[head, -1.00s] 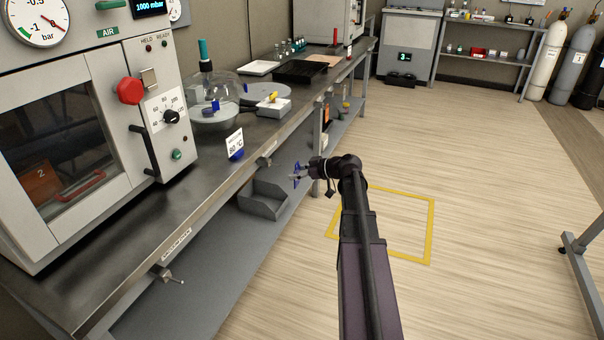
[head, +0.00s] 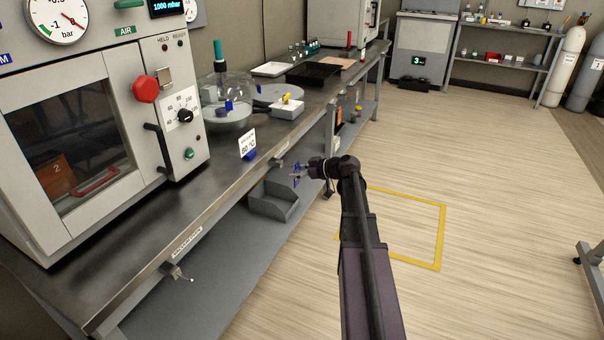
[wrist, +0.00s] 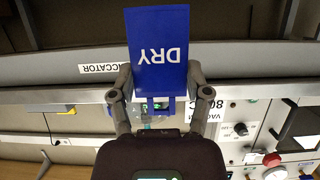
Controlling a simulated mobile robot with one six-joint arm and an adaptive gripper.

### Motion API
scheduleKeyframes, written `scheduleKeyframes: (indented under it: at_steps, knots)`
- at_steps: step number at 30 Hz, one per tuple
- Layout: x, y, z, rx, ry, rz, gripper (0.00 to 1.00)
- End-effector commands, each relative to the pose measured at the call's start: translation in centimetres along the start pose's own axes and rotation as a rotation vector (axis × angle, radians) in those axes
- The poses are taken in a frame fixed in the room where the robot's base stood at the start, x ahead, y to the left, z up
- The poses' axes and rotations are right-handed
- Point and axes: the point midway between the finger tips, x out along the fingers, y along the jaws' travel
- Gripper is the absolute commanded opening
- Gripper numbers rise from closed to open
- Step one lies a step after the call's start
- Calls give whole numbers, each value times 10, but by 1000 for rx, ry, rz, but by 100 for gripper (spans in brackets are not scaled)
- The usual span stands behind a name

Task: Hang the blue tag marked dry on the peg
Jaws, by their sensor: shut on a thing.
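My gripper (wrist: 160,92) is shut on the blue tag (wrist: 157,45), whose white word DRY reads upside down in the wrist view. In the head view the tag (head: 296,169) is a small blue patch at my gripper (head: 302,172), just off the bench's front edge. A metal peg fitting (head: 279,164) sits on that edge, a little left of the tag in the picture. Another peg (head: 180,272) sticks out by the vacuum oven label, nearer to me. In the wrist view the tag and fingers cover part of the bench edge, and I cannot make out a peg there.
The steel bench (head: 215,195) carries the vacuum oven (head: 95,130), a glass desiccator (head: 225,100) and an 80 °C sign (head: 247,143). A grey open bin (head: 275,198) is on the lower shelf below my gripper.

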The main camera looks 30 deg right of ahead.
Motion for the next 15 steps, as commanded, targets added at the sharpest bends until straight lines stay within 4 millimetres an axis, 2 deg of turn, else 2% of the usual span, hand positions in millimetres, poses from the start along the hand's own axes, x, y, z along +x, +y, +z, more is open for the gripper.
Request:
scheduleKeyframes:
  at_steps: [13, 15]
  knots:
    - [18, 1, -6, 1, 1, 1, 20]
    - [21, 1, -7, 1, 1, 0, 7]
